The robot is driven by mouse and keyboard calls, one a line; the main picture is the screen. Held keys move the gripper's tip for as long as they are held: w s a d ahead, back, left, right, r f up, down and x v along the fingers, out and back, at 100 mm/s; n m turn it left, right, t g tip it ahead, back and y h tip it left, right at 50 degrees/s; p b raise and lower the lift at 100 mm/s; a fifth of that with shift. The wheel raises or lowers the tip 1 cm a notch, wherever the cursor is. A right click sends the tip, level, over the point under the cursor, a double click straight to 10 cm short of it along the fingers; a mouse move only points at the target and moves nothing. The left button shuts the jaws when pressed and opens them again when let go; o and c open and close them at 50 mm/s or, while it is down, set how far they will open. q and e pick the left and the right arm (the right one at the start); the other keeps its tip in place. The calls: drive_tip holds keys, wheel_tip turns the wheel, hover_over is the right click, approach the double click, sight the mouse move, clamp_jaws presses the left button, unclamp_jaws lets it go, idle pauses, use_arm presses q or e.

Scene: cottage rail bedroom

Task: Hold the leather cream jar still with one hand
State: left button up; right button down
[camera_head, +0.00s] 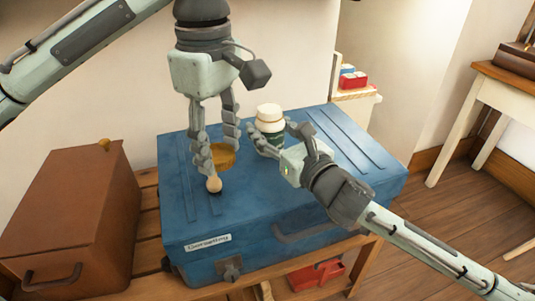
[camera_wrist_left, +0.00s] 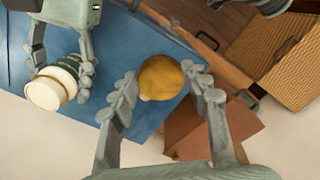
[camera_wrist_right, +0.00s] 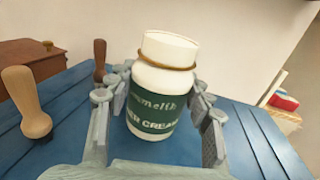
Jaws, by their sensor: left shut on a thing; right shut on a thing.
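The leather cream jar (camera_wrist_right: 155,100) is white with a green label and a brown band at its neck. It stands upright on the blue case and also shows in the head view (camera_head: 269,115). My right gripper (camera_head: 268,140) is shut around its sides, one finger on each side in the right wrist view. My left gripper (camera_head: 216,157) points down, left of the jar. It is shut on a round yellow-brown thing (camera_wrist_left: 162,78), which sits between its fingers in the left wrist view. A light wooden knob (camera_head: 214,185) shows just below that gripper.
The blue case (camera_head: 300,225) lies on a slatted wooden bench. A brown box (camera_head: 70,215) stands to its left. In the right wrist view a pale wooden handle (camera_wrist_right: 25,95) and a darker handle (camera_wrist_right: 100,58) stand left of the jar. The case's right end is clear.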

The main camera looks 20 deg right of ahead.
drive_tip(key=shift+f+b, duration=0.6)
drive_tip(key=shift+f, duration=1.85)
drive_tip(key=shift+f, duration=0.1)
drive_tip(key=shift+f, duration=0.15)
drive_tip(key=c, duration=0.6)
unclamp_jaws()
drive_tip(key=shift+c, duration=0.2)
